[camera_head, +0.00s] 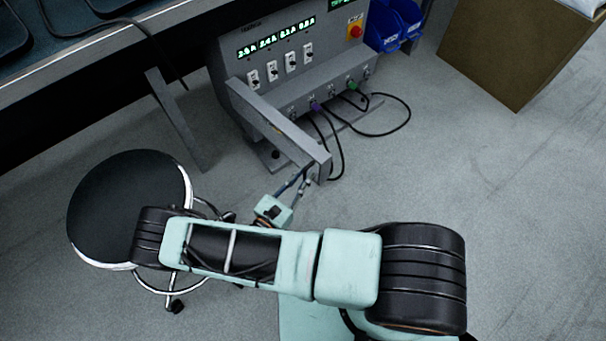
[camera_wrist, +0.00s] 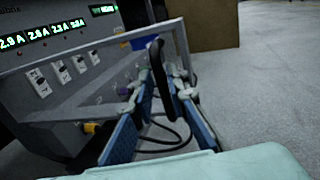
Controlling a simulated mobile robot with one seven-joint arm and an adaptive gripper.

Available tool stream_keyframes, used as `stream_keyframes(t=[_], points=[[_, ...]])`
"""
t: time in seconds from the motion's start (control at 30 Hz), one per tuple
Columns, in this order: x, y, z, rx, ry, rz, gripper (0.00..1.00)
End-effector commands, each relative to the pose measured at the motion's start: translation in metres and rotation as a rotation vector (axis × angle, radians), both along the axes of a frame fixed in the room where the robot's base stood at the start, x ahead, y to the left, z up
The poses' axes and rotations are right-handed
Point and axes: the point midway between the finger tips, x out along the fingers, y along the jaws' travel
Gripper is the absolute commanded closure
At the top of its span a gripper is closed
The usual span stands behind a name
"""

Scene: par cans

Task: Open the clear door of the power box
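The power box (camera_head: 290,60) is a grey cabinet with green displays and a row of switches. Its door (camera_head: 285,125) stands swung outward from the front, with a grey frame. In the wrist view the door frame (camera_wrist: 90,47) crosses in front of the switches, and they show through its clear pane. A black upright handle (camera_wrist: 157,65) is near the door's free edge. My gripper (camera_wrist: 163,85) has its two blue fingers apart, one on each side of the handle. Contact with it is hard to judge. In the head view my gripper (camera_head: 300,185) is at the door's outer end.
A round black stool (camera_head: 130,205) stands close to my arm at left. A workbench (camera_head: 100,50) is behind it. Black cables (camera_head: 385,132) loop from the box onto the floor. Blue bins (camera_head: 395,25) and a brown box (camera_head: 520,50) are at right. Floor at right is clear.

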Motion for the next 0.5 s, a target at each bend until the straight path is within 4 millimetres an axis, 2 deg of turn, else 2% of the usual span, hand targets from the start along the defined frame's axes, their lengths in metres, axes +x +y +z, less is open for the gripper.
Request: stream_keyframes(t=[0.13,0.5], points=[[-0.015,0.014,0.000,0.004,0.000,0.003,0.85],[-0.074,0.061,0.000,0.004,0.000,0.003,0.85]])
